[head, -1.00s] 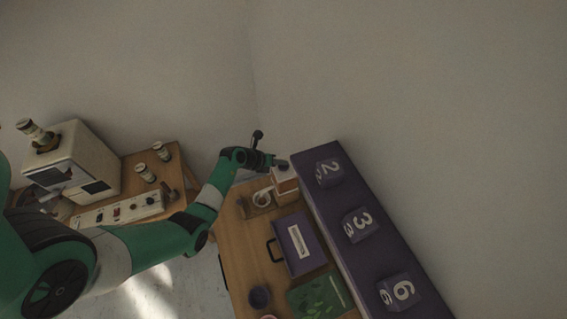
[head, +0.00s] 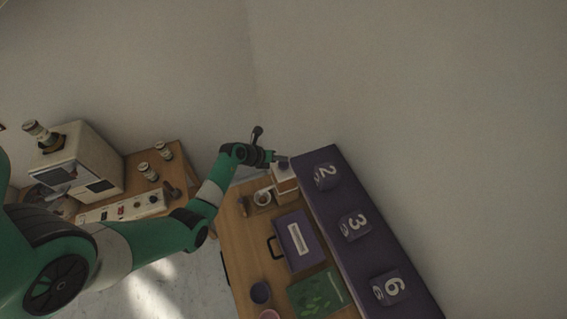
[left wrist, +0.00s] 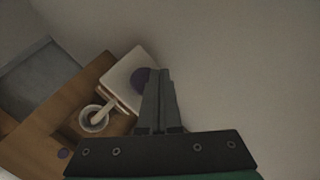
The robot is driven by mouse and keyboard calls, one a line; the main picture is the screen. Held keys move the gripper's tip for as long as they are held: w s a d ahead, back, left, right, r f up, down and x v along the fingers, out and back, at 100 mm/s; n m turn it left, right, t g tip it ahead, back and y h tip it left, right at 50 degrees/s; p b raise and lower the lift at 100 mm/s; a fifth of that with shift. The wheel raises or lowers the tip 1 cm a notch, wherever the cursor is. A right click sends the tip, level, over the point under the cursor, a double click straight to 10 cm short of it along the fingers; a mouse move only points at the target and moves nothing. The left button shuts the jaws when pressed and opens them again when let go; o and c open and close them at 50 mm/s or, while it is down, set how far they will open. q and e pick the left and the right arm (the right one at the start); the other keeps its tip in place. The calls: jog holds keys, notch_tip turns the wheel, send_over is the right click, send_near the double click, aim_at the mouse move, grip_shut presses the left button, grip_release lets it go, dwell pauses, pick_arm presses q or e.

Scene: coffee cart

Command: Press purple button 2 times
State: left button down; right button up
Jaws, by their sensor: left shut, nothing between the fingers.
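The purple button (head: 284,166) sits on top of a small white box at the far end of the wooden cart table. It also shows in the left wrist view (left wrist: 138,82), partly hidden behind my fingers. My left gripper (head: 281,157) is shut and empty, with its fingertips at the far edge of the white box, close to the button. In the left wrist view my left fingers (left wrist: 160,72) lie together just right of the button. I cannot tell whether they touch it. My right gripper is in neither view.
A white cup (head: 262,198) stands beside the white box (head: 287,185). A long purple shelf with numbered blocks (head: 355,226) runs along the right. A purple case (head: 296,243) and a green mat (head: 320,293) lie on the table. A coffee machine (head: 90,165) stands at left.

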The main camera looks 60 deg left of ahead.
aim_at(281, 166)
pick_arm(q)
jog(key=shift+r, duration=2.05)
